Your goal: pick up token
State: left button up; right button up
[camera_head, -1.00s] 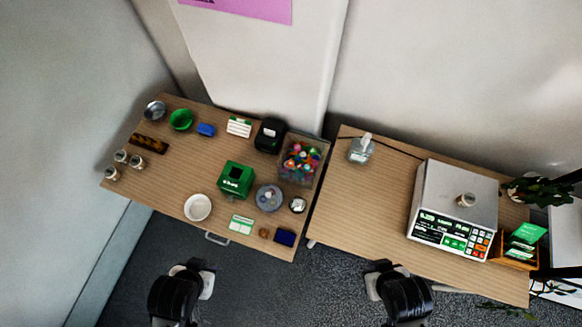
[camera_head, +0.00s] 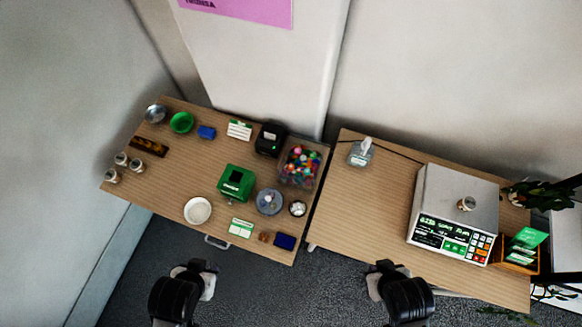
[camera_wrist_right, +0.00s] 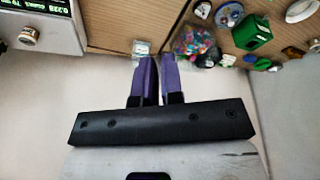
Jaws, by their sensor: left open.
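No single item is clearly marked as the token. A small brown piece (camera_head: 264,237) lies near the front edge of the left table, beside a dark blue block (camera_head: 285,241). Many coloured pieces (camera_head: 299,166) fill a clear bin (camera_head: 284,182) at that table's right side. My left gripper (camera_head: 197,270) is open, in front of the left table and apart from everything on it. My right gripper (camera_head: 385,270) is in front of the right table, touching nothing. Its purple fingers show close together in the right wrist view (camera_wrist_right: 158,78); their exact gap is unclear.
The left table holds a green box (camera_head: 236,183), white bowl (camera_head: 198,210), grey round dish (camera_head: 269,202), green bowl (camera_head: 181,122) and several jars (camera_head: 121,159).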

jog(key=o, duration=0.9)
jog(key=shift+w, duration=0.1)
jog(key=shift+o, duration=0.4)
